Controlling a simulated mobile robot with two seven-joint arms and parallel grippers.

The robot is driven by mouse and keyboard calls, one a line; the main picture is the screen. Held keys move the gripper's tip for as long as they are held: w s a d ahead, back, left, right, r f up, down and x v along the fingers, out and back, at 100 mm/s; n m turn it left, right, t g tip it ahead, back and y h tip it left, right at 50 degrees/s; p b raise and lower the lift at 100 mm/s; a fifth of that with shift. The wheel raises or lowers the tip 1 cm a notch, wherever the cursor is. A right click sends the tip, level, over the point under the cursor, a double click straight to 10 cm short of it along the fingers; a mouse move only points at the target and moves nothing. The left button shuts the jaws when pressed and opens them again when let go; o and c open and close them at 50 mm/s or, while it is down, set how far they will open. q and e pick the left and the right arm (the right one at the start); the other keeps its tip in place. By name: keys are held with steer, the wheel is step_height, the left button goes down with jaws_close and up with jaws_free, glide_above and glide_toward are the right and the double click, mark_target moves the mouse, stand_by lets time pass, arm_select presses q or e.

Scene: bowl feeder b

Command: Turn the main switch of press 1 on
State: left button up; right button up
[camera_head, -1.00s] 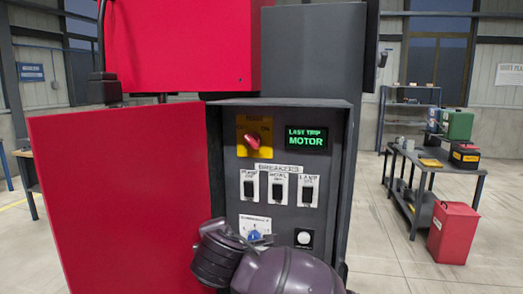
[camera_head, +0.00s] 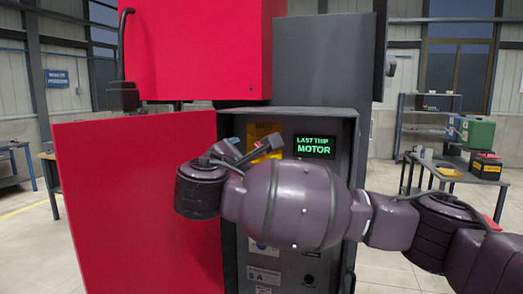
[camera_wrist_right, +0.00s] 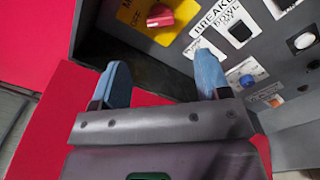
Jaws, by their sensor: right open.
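The main switch is a red knob (camera_wrist_right: 160,15) on a yellow plate (camera_wrist_right: 138,14), inside the open control box. In the head view the yellow plate (camera_head: 262,131) shows only in part, with my right arm and gripper in front of it. My right gripper (camera_wrist_right: 162,77) is open, with its two blue-tipped fingers apart and nothing between them. In the right wrist view the knob lies beyond the fingertips, apart from them. The knob's setting cannot be told clearly. My left gripper is not in view.
A breaker switch (camera_wrist_right: 240,32), a blue knob (camera_wrist_right: 246,81) and a white button (camera_wrist_right: 304,41) sit beside the main switch. A green-lit display (camera_head: 314,147) reads "LAST TRIP MOTOR". The red door (camera_head: 140,200) stands open at the left. A workbench (camera_head: 440,178) stands at the right.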

arm_select(q)
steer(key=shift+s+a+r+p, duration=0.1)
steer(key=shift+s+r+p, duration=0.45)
steer(key=shift+p, duration=0.65)
arm_select(e)
steer(key=x, duration=0.9)
steer(key=shift+w+d, duration=0.15)
steer(key=shift+w, duration=0.2)
steer(key=shift+f, duration=0.1)
steer(key=c, duration=0.9)
steer(key=shift+c, duration=0.2)
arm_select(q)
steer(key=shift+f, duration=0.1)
arm_select(e)
steer(key=shift+f, duration=0.1)
